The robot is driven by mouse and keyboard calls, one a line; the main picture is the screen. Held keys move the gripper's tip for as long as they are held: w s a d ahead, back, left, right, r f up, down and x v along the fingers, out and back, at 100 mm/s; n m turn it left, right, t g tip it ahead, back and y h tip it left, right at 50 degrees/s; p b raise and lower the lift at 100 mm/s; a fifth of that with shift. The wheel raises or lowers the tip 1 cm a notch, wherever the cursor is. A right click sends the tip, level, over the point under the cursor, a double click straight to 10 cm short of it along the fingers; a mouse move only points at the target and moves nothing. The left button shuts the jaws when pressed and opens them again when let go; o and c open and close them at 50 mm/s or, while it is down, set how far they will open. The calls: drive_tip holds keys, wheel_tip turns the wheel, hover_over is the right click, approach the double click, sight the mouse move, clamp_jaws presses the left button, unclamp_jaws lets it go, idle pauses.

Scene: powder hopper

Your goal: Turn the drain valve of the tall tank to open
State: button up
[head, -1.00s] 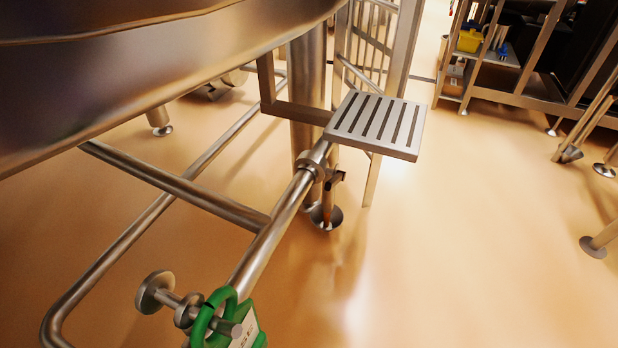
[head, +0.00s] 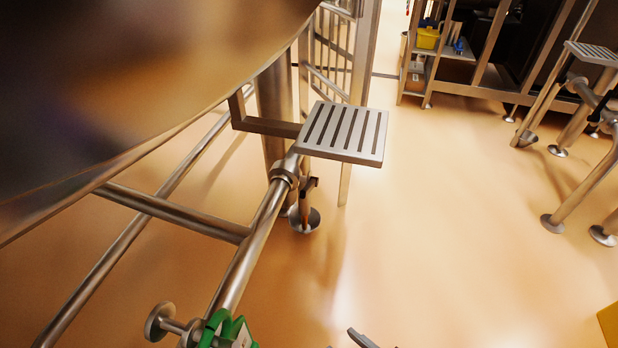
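A large steel tank (head: 120,100) fills the upper left of the head view; only its lower curved wall shows. Steel pipes run below it. One slanting pipe (head: 246,258) carries a collar and a small dark fitting beside a floor leg. At the bottom, a round steel knob or flange (head: 160,321) sits on a short stem. Next to it is a green padlock-like piece (head: 226,330) with a pale label, cut off by the lower edge. I cannot tell which part is the drain valve or its handle.
A slotted metal step (head: 343,132) juts out beside the tank. The tan floor (head: 440,240) is open at centre right. A shelf rack with a yellow bin (head: 428,38) stands at the back. Steel legs stand at right. A grey tip (head: 362,338) and yellow corner (head: 609,325) show low.

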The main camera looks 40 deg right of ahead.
drive_tip(key=w+d+f+m+g+h+p, duration=0.1)
drive_tip(key=w+d+f+m+h+p, duration=0.15)
drive_tip(key=w, duration=0.65)
drive_tip(key=m+g+h+p, duration=0.4)
drive_tip(key=m+h+p, duration=0.2)
drive_tip(key=m+h, duration=0.2)
approach(309, 183)
drive_tip(key=shift+w+d+f, duration=0.35)
drive_tip(key=shift+d+f, duration=0.25)
drive_tip(key=shift+d, duration=0.15)
drive_tip(key=shift+w+d, duration=0.15)
drive_tip(key=shift+d, duration=0.05)
drive_tip(key=b+x, duration=0.1)
drive_tip(key=x, duration=0.6)
drive_tip(key=shift+w+d, duration=0.15)
drive_tip(key=shift+c, duration=0.4)
clamp_jaws()
drive_tip(key=shift+b, duration=0.3)
